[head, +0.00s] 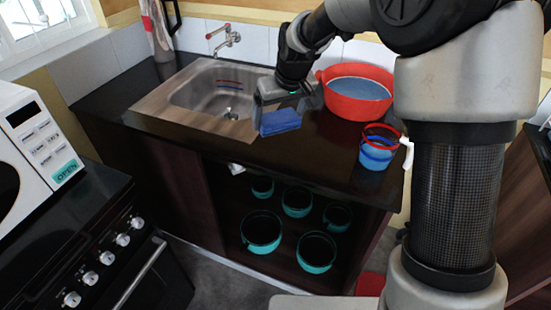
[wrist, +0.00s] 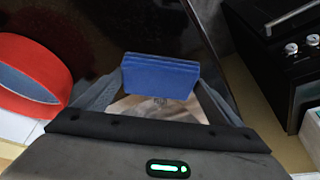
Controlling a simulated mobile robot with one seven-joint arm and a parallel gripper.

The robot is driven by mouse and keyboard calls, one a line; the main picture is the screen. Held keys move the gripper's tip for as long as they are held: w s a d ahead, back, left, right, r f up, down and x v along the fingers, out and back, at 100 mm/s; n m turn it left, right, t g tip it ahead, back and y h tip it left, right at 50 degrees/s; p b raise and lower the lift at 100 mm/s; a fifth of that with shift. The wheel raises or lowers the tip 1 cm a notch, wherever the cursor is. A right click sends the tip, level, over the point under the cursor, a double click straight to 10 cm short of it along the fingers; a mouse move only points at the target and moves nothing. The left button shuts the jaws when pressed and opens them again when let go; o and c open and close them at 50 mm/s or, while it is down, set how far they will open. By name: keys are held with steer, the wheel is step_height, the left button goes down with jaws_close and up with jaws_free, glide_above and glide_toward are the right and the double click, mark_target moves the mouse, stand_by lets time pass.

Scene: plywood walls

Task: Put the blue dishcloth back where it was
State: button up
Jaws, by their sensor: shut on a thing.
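The blue dishcloth (head: 280,122) is a folded, flat-sided blue block. My gripper (head: 281,112) is shut on it, over the dark counter just to the right of the sink. In the wrist view the dishcloth (wrist: 160,76) sits between the two fingertips. I cannot tell whether the cloth touches the counter. The metal sink (head: 210,92) lies to its left, and part of the basin shows below the cloth in the wrist view.
A red basin (head: 356,112) stands behind and right of the gripper; a blue cup-like container (head: 376,158) is near the counter's right front. Teal pots (head: 262,232) stand on the shelf below. A stove (head: 90,245) and microwave (head: 35,150) are at the left. The counter front is clear.

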steer(key=shift+s+f, duration=0.15)
steer(key=shift+f, duration=0.25)
step_height(320, 180, down, 9)
steer(key=shift+f+b, duration=0.1)
steer(key=shift+b, duration=0.35)
steer(key=shift+f, duration=0.1)
steer(key=shift+f, duration=0.2)
steer(key=o, duration=0.8)
steer(key=shift+r, duration=0.5)
steer(key=p+v, duration=0.1)
steer(key=v, duration=1)
steer(key=shift+s+r, duration=0.15)
steer(key=shift+r, duration=0.2)
